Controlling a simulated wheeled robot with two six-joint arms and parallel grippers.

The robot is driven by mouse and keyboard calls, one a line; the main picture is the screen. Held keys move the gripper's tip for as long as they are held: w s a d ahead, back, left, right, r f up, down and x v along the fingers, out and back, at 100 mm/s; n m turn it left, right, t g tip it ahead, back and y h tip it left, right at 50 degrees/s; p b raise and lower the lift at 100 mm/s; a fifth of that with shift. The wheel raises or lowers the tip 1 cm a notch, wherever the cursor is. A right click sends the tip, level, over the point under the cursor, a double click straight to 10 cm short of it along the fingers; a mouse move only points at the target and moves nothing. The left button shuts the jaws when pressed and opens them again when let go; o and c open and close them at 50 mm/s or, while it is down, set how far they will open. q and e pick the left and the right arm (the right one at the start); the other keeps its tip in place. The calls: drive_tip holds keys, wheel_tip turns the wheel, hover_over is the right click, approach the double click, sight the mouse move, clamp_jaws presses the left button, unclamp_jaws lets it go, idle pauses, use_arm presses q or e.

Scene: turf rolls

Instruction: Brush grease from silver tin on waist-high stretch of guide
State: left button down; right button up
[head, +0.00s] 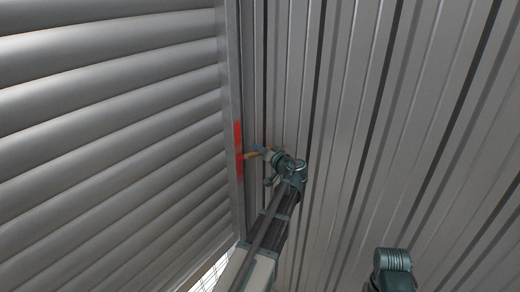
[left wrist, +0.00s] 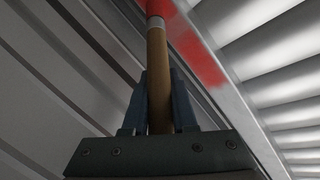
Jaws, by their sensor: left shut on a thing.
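The guide (head: 228,80) is a grey metal upright along the right edge of the shutter. A red patch (head: 238,150) lies on it and also shows in the left wrist view (left wrist: 190,45). My left gripper (head: 262,152) is shut on the wooden handle of a brush (left wrist: 157,80). In the left wrist view the handle runs up between the fingers to a pale metal collar. The brush (head: 249,155) points left at the red patch; I cannot tell whether it touches. The brush's far end is cut off in the wrist view. The silver tin is not in view.
A slatted roller shutter (head: 110,110) fills the left. A ribbed metal wall (head: 400,130) fills the right, close behind my left gripper. Part of my right arm shows at the bottom right, without its gripper. Some wire mesh (head: 212,274) shows at the bottom.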

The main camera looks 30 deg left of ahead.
drive_tip(key=shift+r+p, duration=1.6)
drive_tip(key=shift+r, duration=0.15)
drive_tip(key=shift+r+p, duration=1.8)
drive_tip(key=shift+r, duration=0.05)
drive_tip(key=shift+r, duration=0.1)
wheel_tip(320, 180, up, 4)
drive_tip(key=p, duration=0.3)
drive_tip(key=shift+f+p, duration=0.25)
drive_tip(key=shift+p, duration=0.1)
drive_tip(key=shift+r+p, duration=1.8)
drive_tip(key=shift+p, duration=0.05)
